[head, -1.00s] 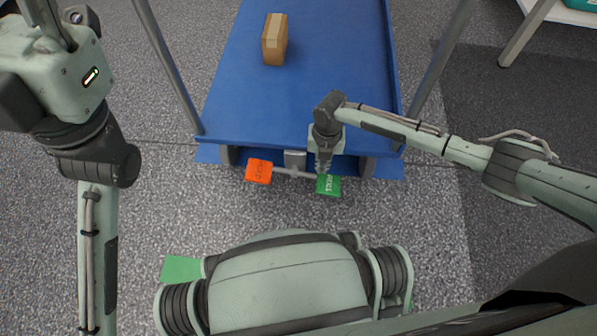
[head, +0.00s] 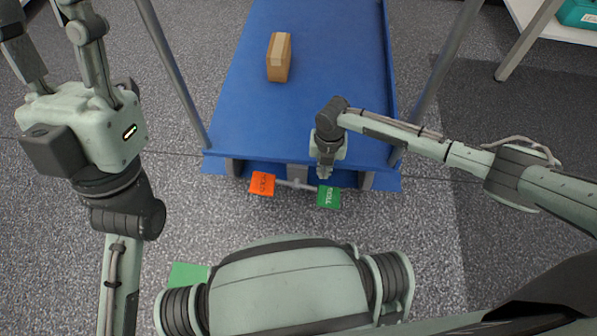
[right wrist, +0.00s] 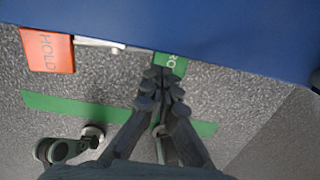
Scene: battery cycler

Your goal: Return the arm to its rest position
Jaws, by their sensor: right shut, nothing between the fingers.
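My right gripper (head: 323,176) is shut and empty, pointing down at the front edge of the blue cart (head: 330,60). Its fingertips are just beyond the green pedal (head: 328,197) in the head view; I cannot tell the height between them. In the right wrist view the closed fingers (right wrist: 160,74) overlap the lower part of the green pedal (right wrist: 172,62). My left gripper (head: 55,35) is raised at the upper left, fingers spread, tips partly cut off.
A brown box (head: 279,58) lies on the cart's deck. Grey uprights (head: 172,70) stand at the cart's sides. A white table (head: 560,25) with a teal case (head: 580,12) is at the upper right. The grey floor is otherwise clear.

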